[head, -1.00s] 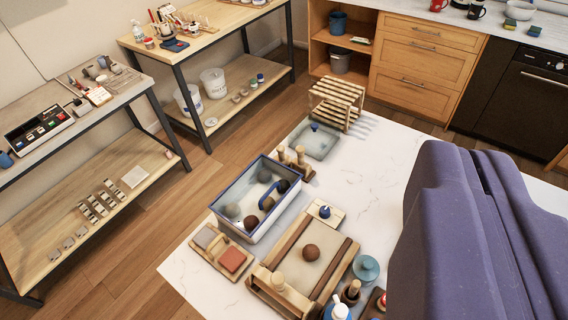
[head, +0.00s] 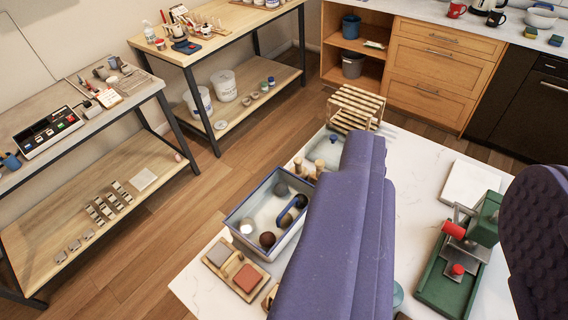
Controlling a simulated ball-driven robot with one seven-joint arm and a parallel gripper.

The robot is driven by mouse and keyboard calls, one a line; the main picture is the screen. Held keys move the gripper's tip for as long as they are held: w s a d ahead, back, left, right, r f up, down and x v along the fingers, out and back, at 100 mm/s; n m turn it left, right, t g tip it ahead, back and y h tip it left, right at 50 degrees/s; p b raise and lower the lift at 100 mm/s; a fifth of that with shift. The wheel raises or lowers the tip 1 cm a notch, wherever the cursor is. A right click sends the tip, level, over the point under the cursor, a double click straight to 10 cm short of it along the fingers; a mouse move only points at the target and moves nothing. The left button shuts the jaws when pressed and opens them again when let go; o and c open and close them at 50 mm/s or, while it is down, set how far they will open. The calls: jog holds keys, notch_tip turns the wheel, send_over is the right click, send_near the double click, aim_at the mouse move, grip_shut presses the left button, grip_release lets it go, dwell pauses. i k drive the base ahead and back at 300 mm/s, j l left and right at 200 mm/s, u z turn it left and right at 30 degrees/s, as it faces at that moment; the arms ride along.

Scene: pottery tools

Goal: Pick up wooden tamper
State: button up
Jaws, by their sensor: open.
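Two small upright wooden pieces (head: 298,167) with rounded tops stand on the white table just behind a blue-rimmed bin; I cannot tell for sure whether one of them is the wooden tamper. My purple arm crosses the middle of the view and hides much of the table right of the bin. My gripper is not visible, so its place relative to the wooden pieces does not show.
The blue-rimmed bin (head: 236,218) holds several balls. A board with two clay squares (head: 246,279), a slatted wooden rack (head: 356,104) and a green press (head: 447,275) share the white table. Bare tabletop (head: 420,170) lies right of my arm.

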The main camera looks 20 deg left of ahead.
aim_at(298, 169)
jog(key=i+j+u, duration=0.2)
jog(key=u, duration=0.25)
jog(key=i+j+u, duration=0.25)
jog(key=u, duration=0.2)
jog(key=i+j+u, duration=0.25)
jog(key=u, duration=0.2)
jog(key=i+j+u, duration=0.3)
jog(key=i, duration=0.15)
jog(key=i+u, duration=0.3)
jog(key=i, duration=0.15)
jog(key=i+l+z, duration=0.1)
jog(key=i+z, duration=0.25)
jog(key=z, duration=0.15)
jog(key=i+z, duration=0.3)
jog(key=z, duration=0.2)
jog(key=i+z, duration=0.15)
jog(key=z, duration=0.25)
jog(key=i+z, duration=0.15)
jog(key=z, duration=0.3)
jog(key=i+z, duration=0.15)
jog(key=z, duration=0.25)
jog(key=i+j+z, duration=0.1)
jog(key=z, duration=0.35)
jog(key=i+j+z, duration=0.15)
jog(key=z, duration=0.25)
jog(key=i+j+z, duration=0.2)
jog(key=z, duration=0.2)
jog(key=i+j+z, duration=0.4)
jog(key=k+l, duration=0.05)
jog(key=l, duration=0.05)
